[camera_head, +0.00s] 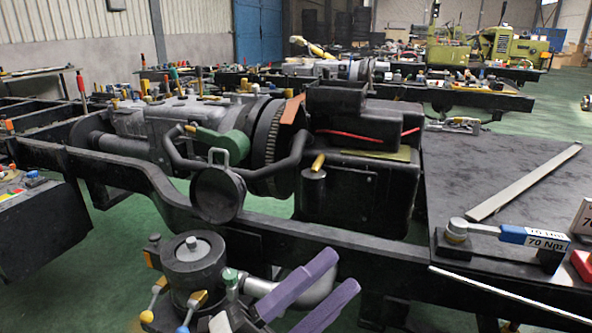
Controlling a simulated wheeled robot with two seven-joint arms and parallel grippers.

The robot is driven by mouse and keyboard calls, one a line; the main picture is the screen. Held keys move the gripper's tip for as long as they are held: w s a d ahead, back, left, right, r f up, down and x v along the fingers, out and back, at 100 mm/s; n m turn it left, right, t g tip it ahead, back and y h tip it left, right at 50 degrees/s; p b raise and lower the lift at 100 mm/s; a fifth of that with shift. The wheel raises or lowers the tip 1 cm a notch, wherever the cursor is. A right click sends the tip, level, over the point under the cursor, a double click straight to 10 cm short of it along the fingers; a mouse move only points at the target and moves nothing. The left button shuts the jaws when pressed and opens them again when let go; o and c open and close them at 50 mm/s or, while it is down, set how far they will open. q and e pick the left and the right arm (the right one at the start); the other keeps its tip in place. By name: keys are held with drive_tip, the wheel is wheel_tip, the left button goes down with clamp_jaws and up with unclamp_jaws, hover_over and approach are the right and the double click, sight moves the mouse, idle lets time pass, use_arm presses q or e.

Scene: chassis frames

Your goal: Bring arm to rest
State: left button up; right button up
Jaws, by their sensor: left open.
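My left gripper (344,271) shows at the bottom centre, with two purple fingers pointing up and to the right. My right gripper is not in view.
A black chassis frame with a grey gearbox (150,122) and a black box unit (355,190) fills the middle. At right, a dark worktop (490,170) bears a grey flat bar (525,182) and a blue-handled torque wrench (520,236). Green floor (150,232) shows at left.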

use_arm(q)
drive_tip(key=w+a+f+n+t+y, duration=0.3)
drive_tip(key=a+f+n+t+y, duration=0.2)
drive_tip(key=a+f+n+y, duration=0.55)
drive_tip(key=s+a+f+n+g+y, duration=0.25)
drive_tip(key=f+n, duration=0.25)
drive_tip(key=f, duration=0.3)
drive_tip(key=s+a+f+n+g+y, duration=0.1)
drive_tip(key=s+a+f+n+y, duration=0.15)
drive_tip(key=f+n, duration=0.45)
drive_tip(key=s+a+f+n+g+y, duration=0.1)
drive_tip(key=s+a+f+n+g, duration=0.25)
drive_tip(key=s+f, duration=0.6)
wheel_tip(320, 180, up, 7)
drive_tip(key=s+g+y+p, duration=0.1)
drive_tip(key=s+p, duration=0.1)
drive_tip(key=p, duration=1)
drive_tip(key=shift+a+m+g, duration=0.3)
drive_tip(key=shift+a+m, duration=0.1)
drive_tip(key=shift+a, duration=0.05)
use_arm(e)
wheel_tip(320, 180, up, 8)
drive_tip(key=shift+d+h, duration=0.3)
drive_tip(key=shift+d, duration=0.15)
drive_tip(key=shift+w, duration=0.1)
